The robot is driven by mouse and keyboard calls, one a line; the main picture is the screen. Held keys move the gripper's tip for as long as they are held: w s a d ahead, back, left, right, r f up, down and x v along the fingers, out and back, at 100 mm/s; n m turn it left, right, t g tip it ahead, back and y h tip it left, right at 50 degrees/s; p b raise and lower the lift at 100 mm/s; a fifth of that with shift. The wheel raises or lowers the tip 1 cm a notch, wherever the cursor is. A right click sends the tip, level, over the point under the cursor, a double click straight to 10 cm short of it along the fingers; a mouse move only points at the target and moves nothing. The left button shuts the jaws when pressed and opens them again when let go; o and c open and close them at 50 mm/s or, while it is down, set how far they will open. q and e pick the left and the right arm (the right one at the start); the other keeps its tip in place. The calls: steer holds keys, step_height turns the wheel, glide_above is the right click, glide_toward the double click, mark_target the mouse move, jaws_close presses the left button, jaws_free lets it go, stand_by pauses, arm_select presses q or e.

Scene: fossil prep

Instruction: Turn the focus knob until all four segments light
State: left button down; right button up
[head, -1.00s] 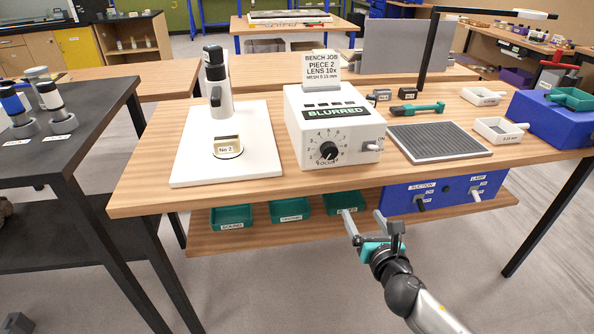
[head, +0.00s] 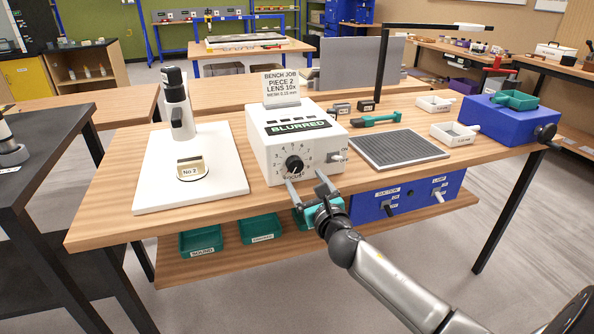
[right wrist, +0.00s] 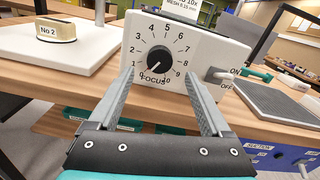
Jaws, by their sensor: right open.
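The focus knob (head: 294,166) is black and round, on the front of a white box (head: 262,150). In the right wrist view the knob (right wrist: 157,59) has a numbered dial, and its white pointer is toward the lower left, near 0. The box display (head: 299,126) reads BLURRED, and the segments (head: 297,114) above it look dark. My right gripper (head: 305,182) is open and empty, its fingers pointing at the knob from in front and slightly below. In the wrist view the fingers flank the lower dial, apart from the knob. My left gripper is out of view.
A toggle switch (head: 338,157) marked ON and OFF is right of the dial. A microscope (head: 178,105) stands on a white base (head: 222,188) at left. A grey mesh mat (head: 400,150) lies at right.

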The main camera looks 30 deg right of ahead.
mark_target(296, 167)
steer(key=b+x, duration=0.1)
steer(key=x, duration=0.3)
steer(key=shift+w, duration=0.3)
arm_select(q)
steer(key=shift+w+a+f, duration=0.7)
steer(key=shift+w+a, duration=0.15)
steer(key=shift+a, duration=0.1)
arm_select(e)
steer(key=shift+x, duration=1)
steer(key=shift+s+d, duration=0.1)
jaws_close()
